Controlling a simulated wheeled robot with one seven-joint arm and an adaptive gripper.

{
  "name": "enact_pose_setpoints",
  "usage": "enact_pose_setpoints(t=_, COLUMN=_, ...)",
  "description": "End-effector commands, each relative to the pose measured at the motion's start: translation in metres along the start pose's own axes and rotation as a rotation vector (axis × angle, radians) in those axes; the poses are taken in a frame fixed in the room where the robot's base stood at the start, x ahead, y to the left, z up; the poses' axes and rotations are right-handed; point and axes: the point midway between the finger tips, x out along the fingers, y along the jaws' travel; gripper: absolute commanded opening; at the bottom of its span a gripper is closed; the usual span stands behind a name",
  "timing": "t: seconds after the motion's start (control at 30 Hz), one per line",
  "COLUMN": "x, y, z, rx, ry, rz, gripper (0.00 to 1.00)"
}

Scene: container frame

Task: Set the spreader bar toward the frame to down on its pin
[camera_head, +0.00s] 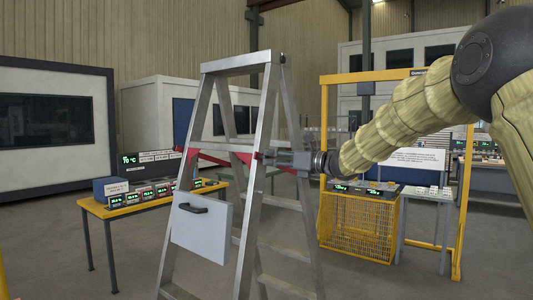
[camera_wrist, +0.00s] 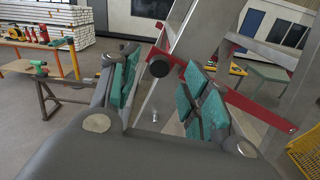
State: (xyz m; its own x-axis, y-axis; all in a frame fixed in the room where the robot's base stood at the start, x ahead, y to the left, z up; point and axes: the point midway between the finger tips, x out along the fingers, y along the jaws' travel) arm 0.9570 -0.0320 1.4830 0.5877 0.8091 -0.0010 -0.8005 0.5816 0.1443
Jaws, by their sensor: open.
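A grey metal stepladder-like frame (camera_head: 262,200) stands open in the middle of the head view. Red spreader bars link its legs: one red bar (camera_head: 218,147) runs across the left side, and red also shows beside my gripper. In the wrist view a long red bar (camera_wrist: 255,112) slants down to the right, partly hidden by the right finger. A dark round knob (camera_wrist: 159,67) shows between my fingertips, near the bar's upper end. My gripper (camera_head: 270,157) is open at the right leg; its teal finger pads (camera_wrist: 155,85) stand apart. I cannot tell whether they touch anything. The pin is not clearly visible.
A pale panel with a dark handle (camera_head: 198,232) hangs at the frame's left front. A yellow table (camera_head: 150,203) with displays stands left behind it. A yellow wire basket (camera_head: 358,228) and yellow gantry post (camera_head: 323,150) stand right. Open floor lies at the front left.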

Motion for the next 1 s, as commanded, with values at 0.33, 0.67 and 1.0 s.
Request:
enact_pose_setpoints(t=0.33, x=0.036, y=0.000, z=0.001, rx=0.002, ry=-0.001, rz=0.000, gripper=0.47)
enact_pose_setpoints(t=0.67, x=0.039, y=0.000, z=0.000, rx=0.001, ry=-0.001, rz=0.000, gripper=0.47)
enact_pose_setpoints(t=1.0, x=0.039, y=0.000, z=0.000, rx=0.002, ry=-0.001, rz=0.000, gripper=0.00)
